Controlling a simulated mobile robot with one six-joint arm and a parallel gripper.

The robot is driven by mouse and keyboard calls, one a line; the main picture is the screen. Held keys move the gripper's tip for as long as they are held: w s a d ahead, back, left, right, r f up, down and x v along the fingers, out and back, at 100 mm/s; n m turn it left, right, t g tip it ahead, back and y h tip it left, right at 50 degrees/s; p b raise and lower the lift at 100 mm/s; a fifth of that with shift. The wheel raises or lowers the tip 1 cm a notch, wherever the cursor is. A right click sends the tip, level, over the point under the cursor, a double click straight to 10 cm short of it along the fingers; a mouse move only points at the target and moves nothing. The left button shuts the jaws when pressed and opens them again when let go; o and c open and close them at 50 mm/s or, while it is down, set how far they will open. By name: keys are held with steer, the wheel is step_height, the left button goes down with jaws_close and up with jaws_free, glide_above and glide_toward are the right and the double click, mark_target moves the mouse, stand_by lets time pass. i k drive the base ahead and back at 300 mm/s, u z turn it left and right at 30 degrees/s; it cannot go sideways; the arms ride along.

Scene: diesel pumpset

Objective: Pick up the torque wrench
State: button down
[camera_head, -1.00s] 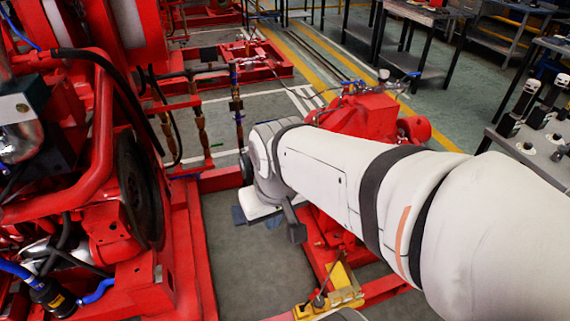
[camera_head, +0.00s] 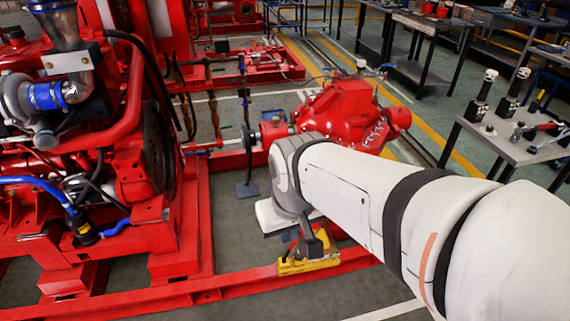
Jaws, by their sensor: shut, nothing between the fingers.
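My white arm reaches in from the lower right, and its end points down over the red base frame (camera_head: 225,283). The dark tip of my gripper (camera_head: 314,246) shows small and partly hidden behind the wrist. It is shut and empty, just above or in front of a yellow block (camera_head: 309,264) on the frame; I cannot tell if they touch. I cannot make out the torque wrench for certain. A small tool with red and dark parts (camera_head: 547,127) lies on the grey table (camera_head: 510,149) at the right, well away from my gripper; it is too small to identify.
A red diesel engine (camera_head: 110,200) fills the left. A red pump (camera_head: 345,112) stands behind my wrist. Dark upright pieces with white tops (camera_head: 481,95) stand on the right table. More benches (camera_head: 435,28) stand at the back. Floor shows between pump and table.

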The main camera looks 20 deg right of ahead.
mark_target(515, 137)
steer(key=k, duration=0.8)
steer(key=z, duration=0.7)
steer(key=i, duration=1)
steer(key=z, duration=2)
steer(key=i, duration=1.2)
steer(key=z, duration=0.25)
